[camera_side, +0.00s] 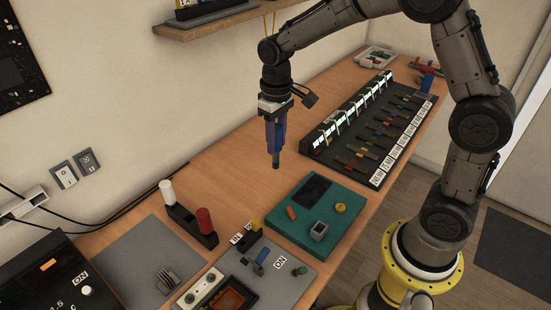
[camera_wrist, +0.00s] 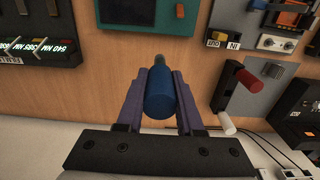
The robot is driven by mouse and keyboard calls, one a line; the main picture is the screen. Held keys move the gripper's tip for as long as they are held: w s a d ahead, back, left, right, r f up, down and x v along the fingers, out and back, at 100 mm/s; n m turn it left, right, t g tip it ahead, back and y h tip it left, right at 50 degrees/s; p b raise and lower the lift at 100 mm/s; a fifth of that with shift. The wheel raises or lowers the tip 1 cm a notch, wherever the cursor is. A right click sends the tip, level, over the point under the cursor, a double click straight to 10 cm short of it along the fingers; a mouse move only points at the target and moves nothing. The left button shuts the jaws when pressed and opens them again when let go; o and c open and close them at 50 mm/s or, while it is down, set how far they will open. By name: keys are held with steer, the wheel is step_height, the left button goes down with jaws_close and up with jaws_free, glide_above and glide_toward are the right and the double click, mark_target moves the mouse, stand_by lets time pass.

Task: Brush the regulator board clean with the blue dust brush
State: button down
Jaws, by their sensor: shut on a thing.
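My gripper (camera_side: 276,136) points down above the bench, shut on the blue dust brush (camera_wrist: 158,92). The brush is a blue cylinder with a narrower grey-green tip, held upright between the fingers. In the side view its tip (camera_side: 276,160) hangs above bare wood. The teal board (camera_side: 340,228), which looks like the regulator board, lies flat on the bench, to the right of and nearer than the brush. It carries a dark panel, an orange part, a yellow round part and a grey box. Its edge shows in the wrist view (camera_wrist: 113,14). I cannot make out dust on it.
A black rack (camera_side: 318,146) with lit tags and coloured parts stands behind the board. A holder with white and red cylinders (camera_side: 204,221) stands at left. A grey panel with switches (camera_side: 284,262) is nearer the camera. A wall shelf (camera_side: 212,27) hangs above left.

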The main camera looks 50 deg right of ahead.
steer(key=s+a+n, duration=0.2)
steer(key=s+a, duration=0.2)
steer(key=a, duration=0.6)
steer(key=s+a+n, duration=0.1)
steer(key=s+a, duration=0.2)
steer(key=a, duration=0.7)
steer(key=s+a+n, duration=0.2)
steer(key=s+a, duration=0.2)
steer(key=a, duration=0.6)
step_height(320, 180, down, 4)
steer(key=shift+a+f, duration=0.15)
steer(key=shift+f, duration=0.1)
steer(key=shift+f, duration=3.05)
steer(key=shift+f, duration=0.45)
steer(key=shift+d+m, duration=0.25)
steer(key=shift+m, duration=0.05)
steer(key=shift+d+r, duration=0.1)
steer(key=shift+d, duration=0.15)
